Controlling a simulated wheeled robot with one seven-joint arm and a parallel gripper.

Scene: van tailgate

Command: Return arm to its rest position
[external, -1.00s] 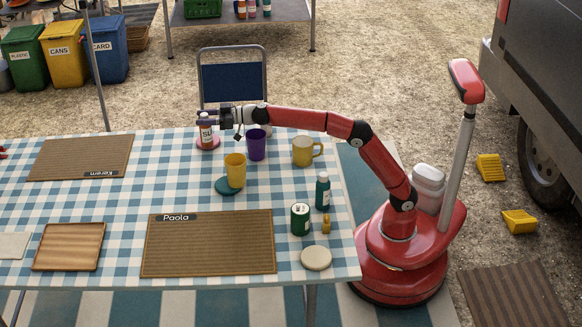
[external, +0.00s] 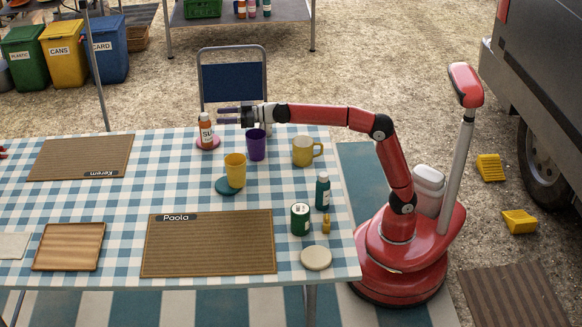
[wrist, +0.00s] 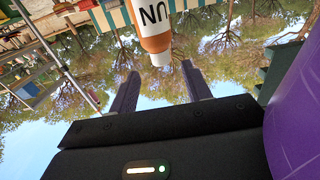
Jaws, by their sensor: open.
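My gripper (external: 229,116) is open and empty at the far edge of the table, just right of an orange bottle with a white label (external: 206,132). The bottle stands upright on a pink coaster (external: 208,143). In the wrist view, the two purple fingers (wrist: 158,88) are apart, and the bottle (wrist: 153,25) shows beyond their tips, not between them. My red arm reaches left over the table from my base at the right. A purple cup (external: 256,146) stands just below my wrist; a purple surface (wrist: 296,115) also fills the right of the wrist view.
A yellow cup (external: 235,170), a yellow mug (external: 303,151), a green bottle (external: 322,191) and a green can (external: 300,218) stand on the checked table (external: 110,210). A blue chair (external: 232,82) is behind it. The van (external: 545,100) is at the right.

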